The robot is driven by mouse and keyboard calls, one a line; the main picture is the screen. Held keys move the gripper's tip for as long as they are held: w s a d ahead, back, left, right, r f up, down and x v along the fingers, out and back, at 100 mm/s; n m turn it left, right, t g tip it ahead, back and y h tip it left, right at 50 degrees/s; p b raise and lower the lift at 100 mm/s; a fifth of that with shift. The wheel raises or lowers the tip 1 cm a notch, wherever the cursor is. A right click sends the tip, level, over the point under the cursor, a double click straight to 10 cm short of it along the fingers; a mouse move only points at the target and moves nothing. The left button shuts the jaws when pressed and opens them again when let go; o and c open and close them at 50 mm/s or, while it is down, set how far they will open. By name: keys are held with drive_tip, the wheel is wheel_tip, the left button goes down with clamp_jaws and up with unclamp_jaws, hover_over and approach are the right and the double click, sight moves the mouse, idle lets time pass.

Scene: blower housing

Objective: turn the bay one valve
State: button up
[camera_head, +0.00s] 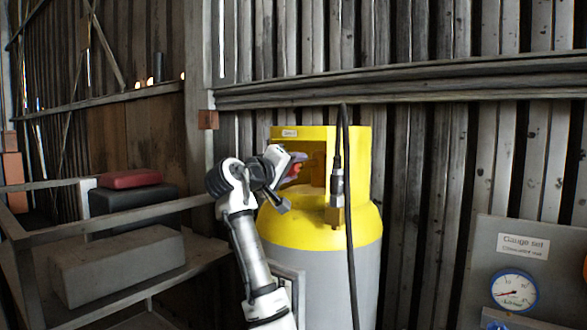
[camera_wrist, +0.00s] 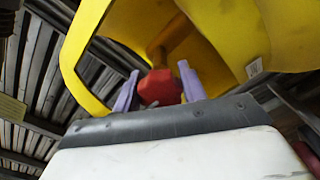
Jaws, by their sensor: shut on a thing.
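The valve has a red knob (camera_wrist: 160,88) on a brass-coloured stem inside the yellow collar (camera_wrist: 225,25) of a gas cylinder. In the head view the cylinder (camera_head: 318,232) is yellow above and grey below, and a little of the red knob (camera_head: 294,170) shows. My gripper (camera_head: 297,161) reaches into the collar opening from the left. In the wrist view the two lilac fingers of my gripper (camera_wrist: 158,86) stand on either side of the red knob, shut on it. The collar's small label (camera_head: 290,132) is too small to read surely.
A black hose (camera_head: 348,230) with a metal fitting (camera_head: 337,186) hangs down the cylinder's front. A gauge panel (camera_head: 522,262) stands at the right. A metal shelf (camera_head: 140,272) at the left holds a grey block (camera_head: 120,263) and dark and red cases (camera_head: 130,190). A plank wall is behind.

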drive_tip(key=shift+f, duration=0.1)
idle(0.4)
drive_tip(key=o, duration=1)
drive_tip(key=shift+c, duration=0.2)
drive_tip(key=b+v, duration=0.5)
drive_tip(key=v, duration=0.9)
